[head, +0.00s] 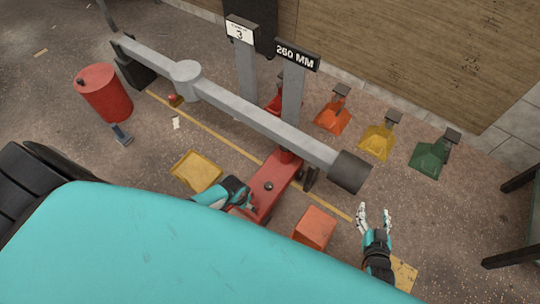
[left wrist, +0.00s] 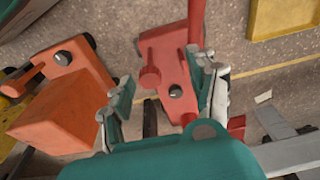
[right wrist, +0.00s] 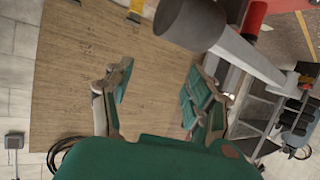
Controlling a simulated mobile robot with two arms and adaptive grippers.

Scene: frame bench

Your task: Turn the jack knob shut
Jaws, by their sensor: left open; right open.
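The red jack (head: 270,190) stands on the floor under the grey beam (head: 255,120). In the left wrist view the red jack body (left wrist: 165,50) has a short red cylinder (left wrist: 150,77) on its side and a dark round cap (left wrist: 176,91) on top; I cannot tell which is the knob. My left gripper (head: 243,196) is at the jack's near left side. In its wrist view the fingers (left wrist: 167,80) are open, with the jack showing between and beyond them; contact is unclear. My right gripper (head: 375,219) is open and empty, right of the orange block.
A red drum (head: 104,93) stands far left. The beam's dark end (head: 349,172) overhangs the floor.

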